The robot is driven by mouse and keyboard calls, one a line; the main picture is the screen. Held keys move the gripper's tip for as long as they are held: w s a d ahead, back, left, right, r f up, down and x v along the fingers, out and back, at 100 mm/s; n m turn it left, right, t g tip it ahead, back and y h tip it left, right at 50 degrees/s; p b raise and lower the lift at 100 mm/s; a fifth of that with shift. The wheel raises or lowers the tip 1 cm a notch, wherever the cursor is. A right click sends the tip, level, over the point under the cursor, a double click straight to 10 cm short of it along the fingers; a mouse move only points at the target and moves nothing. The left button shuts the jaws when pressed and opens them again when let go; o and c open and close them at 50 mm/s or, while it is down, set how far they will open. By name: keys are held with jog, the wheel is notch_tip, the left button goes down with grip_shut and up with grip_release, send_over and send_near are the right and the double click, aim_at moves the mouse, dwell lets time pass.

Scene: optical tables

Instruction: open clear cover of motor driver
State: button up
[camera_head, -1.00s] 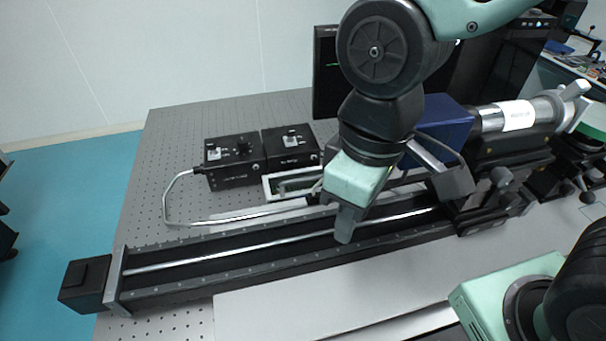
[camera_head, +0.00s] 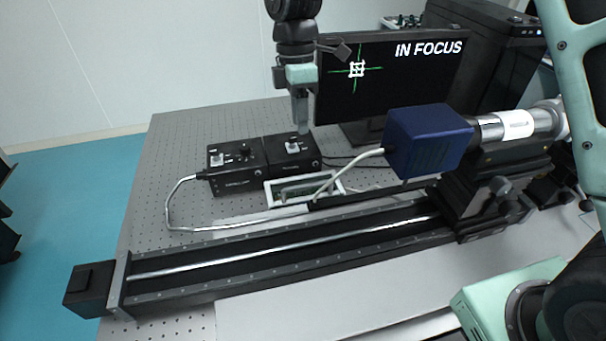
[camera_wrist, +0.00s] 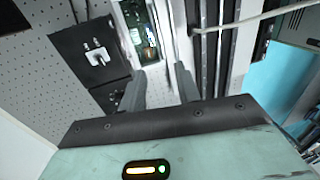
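The motor driver (camera_head: 290,197) looks like a white-framed box with a grey-green inside, lying in front of the black control boxes. In the wrist view it shows as a pale frame with a circuit board (camera_wrist: 147,28) inside, just beyond my fingertips. The clear cover itself is hard to make out; I cannot tell its edges. My gripper (camera_head: 302,130) points down near the back of the right control box, behind the driver in the head view. In the wrist view my gripper (camera_wrist: 160,72) has its two fingers apart with nothing between them.
Two black control boxes with knobs, left (camera_head: 233,170) and right (camera_head: 296,155), stand behind the driver. A long rail stage (camera_head: 260,255) runs in front. A blue camera (camera_head: 425,140) with a grey cable is at right. A monitor (camera_head: 400,75) reading "IN FOCUS" stands behind.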

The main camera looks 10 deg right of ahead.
jog(key=s+f+p, duration=0.1)
jog(key=f, duration=0.3)
jog(key=s+f+p, duration=0.1)
jog(key=f, duration=0.4)
jog(key=s+f+p, duration=0.1)
jog(key=f, duration=0.4)
jog(key=shift+f, duration=0.2)
jog(key=shift+w, duration=0.1)
grip_shut()
